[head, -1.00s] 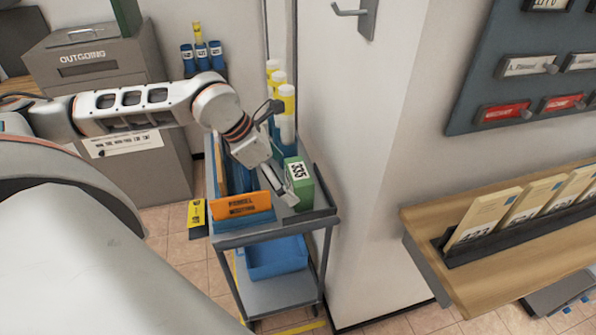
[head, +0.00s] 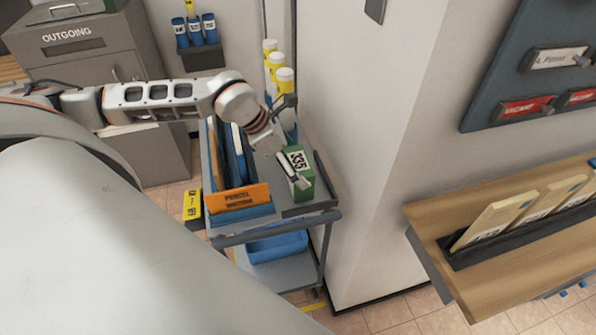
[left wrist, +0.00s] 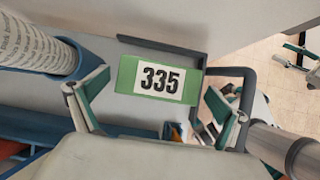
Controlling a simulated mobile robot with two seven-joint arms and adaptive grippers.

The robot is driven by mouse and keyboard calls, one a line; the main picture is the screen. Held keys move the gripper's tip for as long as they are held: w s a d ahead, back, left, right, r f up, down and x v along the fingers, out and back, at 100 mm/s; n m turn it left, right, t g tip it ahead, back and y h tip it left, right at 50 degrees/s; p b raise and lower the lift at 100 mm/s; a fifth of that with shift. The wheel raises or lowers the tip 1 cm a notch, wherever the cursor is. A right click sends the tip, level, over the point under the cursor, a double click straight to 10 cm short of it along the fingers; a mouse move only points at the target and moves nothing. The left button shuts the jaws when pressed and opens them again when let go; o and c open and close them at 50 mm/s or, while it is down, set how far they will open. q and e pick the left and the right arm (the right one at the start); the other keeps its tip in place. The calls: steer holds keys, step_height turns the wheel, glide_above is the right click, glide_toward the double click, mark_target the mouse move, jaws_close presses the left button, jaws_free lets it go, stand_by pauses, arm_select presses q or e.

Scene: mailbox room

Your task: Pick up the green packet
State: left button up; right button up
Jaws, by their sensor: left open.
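In the left wrist view the packet (left wrist: 159,80) lies ahead, between the lines of two spread fingers. My left gripper (head: 288,168) is right at the packet in the head view, its fingers reaching down beside it. It is open and holds nothing (left wrist: 156,108). I cannot tell whether a finger touches the packet. My right gripper is not in view.
A wall corner (head: 355,170) rises close on the right. A wooden shelf with envelopes (head: 500,222) is farther right.

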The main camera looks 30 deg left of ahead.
arm_select(q)
steer(key=shift+w+d+f, duration=0.2)
steer(key=shift+w+f, duration=0.05)
steer(key=shift+f, duration=0.35)
steer(key=c, duration=1.3)
steer(key=shift+r, duration=0.1)
